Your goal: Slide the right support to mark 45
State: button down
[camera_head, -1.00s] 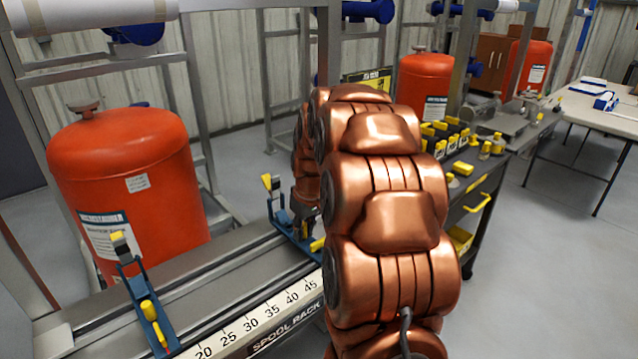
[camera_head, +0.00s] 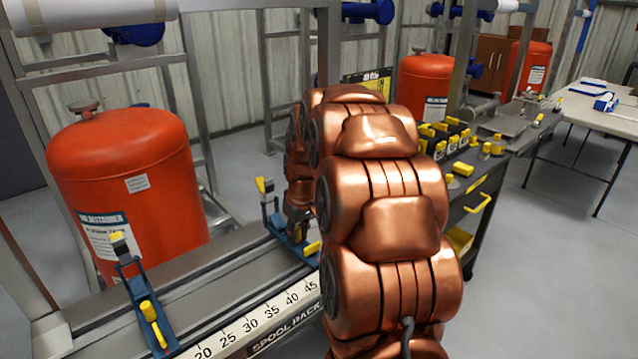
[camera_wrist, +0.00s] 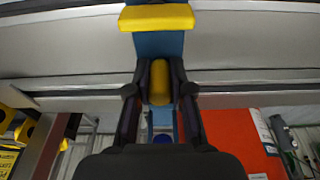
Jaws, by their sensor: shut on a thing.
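The right support (camera_head: 274,222) is a blue bracket with yellow parts, standing upright across the grey rail (camera_head: 215,285). Its front end lies close to the 45 mark on the white scale (camera_head: 262,323), but my arm hides part of it, so the exact reading cannot be told. In the wrist view, my gripper (camera_wrist: 160,95) is shut on the support's yellow handle (camera_wrist: 160,80), one finger on each side. The support's blue body (camera_wrist: 160,45) and a yellow block show beyond. The left support (camera_head: 148,305) stands on the rail, left of the 20 mark.
A large orange tank (camera_head: 125,185) stands behind the rail at left. A dark tool cart (camera_head: 480,200) with yellow items is right of my arm, and a white table (camera_head: 610,110) stands farther back. The rail between the supports is clear.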

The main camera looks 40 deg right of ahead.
jog(key=shift+a, duration=1.85)
jog(key=shift+w+a+b, duration=0.1)
jog(key=shift+a+b, duration=0.2)
jog(key=shift+a, duration=0.85)
jog(key=c, duration=1)
grip_release()
jog(key=shift+c, duration=0.2)
notch_tip(320, 180, up, 7)
jog(key=p, duration=0.1)
jog(key=shift+p, duration=0.35)
